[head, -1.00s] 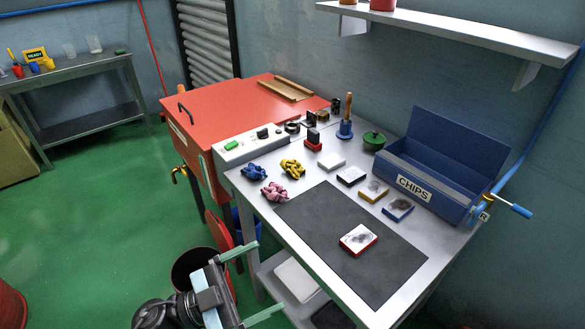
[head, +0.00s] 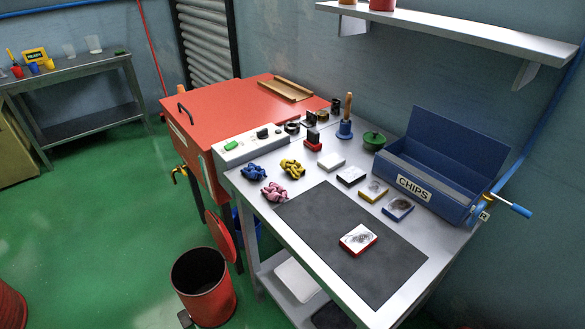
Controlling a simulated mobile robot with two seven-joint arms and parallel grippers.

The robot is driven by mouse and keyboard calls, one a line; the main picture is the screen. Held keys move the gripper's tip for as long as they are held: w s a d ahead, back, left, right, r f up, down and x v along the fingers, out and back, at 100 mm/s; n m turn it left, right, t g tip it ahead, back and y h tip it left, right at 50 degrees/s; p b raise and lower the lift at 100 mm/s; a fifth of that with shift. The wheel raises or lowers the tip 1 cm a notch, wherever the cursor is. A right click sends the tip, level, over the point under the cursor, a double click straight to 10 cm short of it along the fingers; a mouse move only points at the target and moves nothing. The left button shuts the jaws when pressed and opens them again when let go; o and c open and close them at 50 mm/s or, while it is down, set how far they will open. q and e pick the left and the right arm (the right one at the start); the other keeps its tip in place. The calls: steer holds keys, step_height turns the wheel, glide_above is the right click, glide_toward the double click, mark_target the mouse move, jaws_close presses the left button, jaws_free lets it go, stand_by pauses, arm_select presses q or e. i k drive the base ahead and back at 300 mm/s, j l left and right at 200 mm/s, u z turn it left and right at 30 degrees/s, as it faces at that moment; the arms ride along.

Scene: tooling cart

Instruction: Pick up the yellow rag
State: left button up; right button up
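The yellow rag (head: 292,168) lies crumpled near the back left of the grey-topped cart (head: 408,284). A blue rag (head: 254,172) lies to its left and a pink rag (head: 274,192) in front of it, each a little apart from it. Nothing covers the yellow rag. Neither of my grippers shows in the head view.
A white switch box (head: 262,142) stands behind the rags, beside a red cabinet (head: 235,105). A dark mat (head: 330,225) bears a red-edged block (head: 358,239). A blue chips box (head: 430,190) stands at the right. A red bin (head: 205,290) stands on the floor at lower left.

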mark_target(294, 167)
steer(key=j+z, duration=0.3)
steer(key=j, duration=0.7)
steer(key=k+j+z, duration=0.1)
steer(key=j+z, duration=0.2)
steer(key=j, duration=0.75)
